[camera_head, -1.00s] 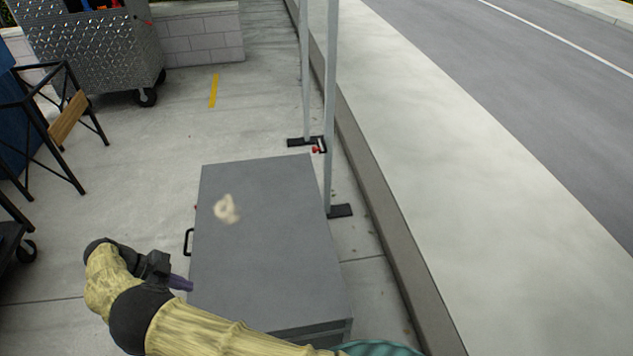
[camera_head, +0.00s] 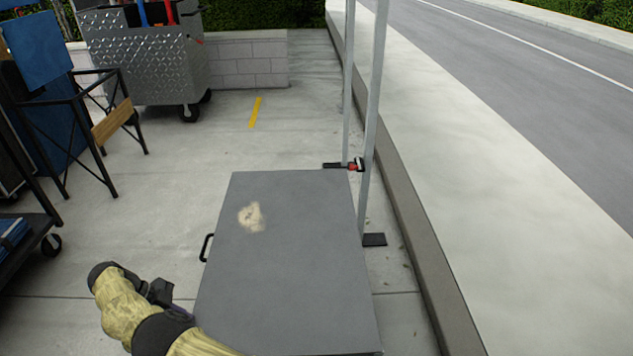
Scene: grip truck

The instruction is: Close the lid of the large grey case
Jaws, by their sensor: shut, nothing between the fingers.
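The large grey case (camera_head: 300,270) stands on the pavement in the middle of the view. Its flat grey top faces up and looks shut, with a pale worn patch (camera_head: 251,217) on it. A black handle (camera_head: 206,248) sticks out from its left side. My arm comes in from the bottom, and my gripper (camera_head: 180,312) is at the lower left, beside the case's near left edge. The fingers are mostly hidden by the wrist and look empty. I cannot tell whether they touch the case.
A metal stand (camera_head: 369,130) with flat black feet stands behind the case's right side, near the kerb (camera_head: 415,240). A black chair (camera_head: 105,125), a dark cart (camera_head: 35,240) and a silver tool chest (camera_head: 140,60) are on the left. Pavement between them and the case is clear.

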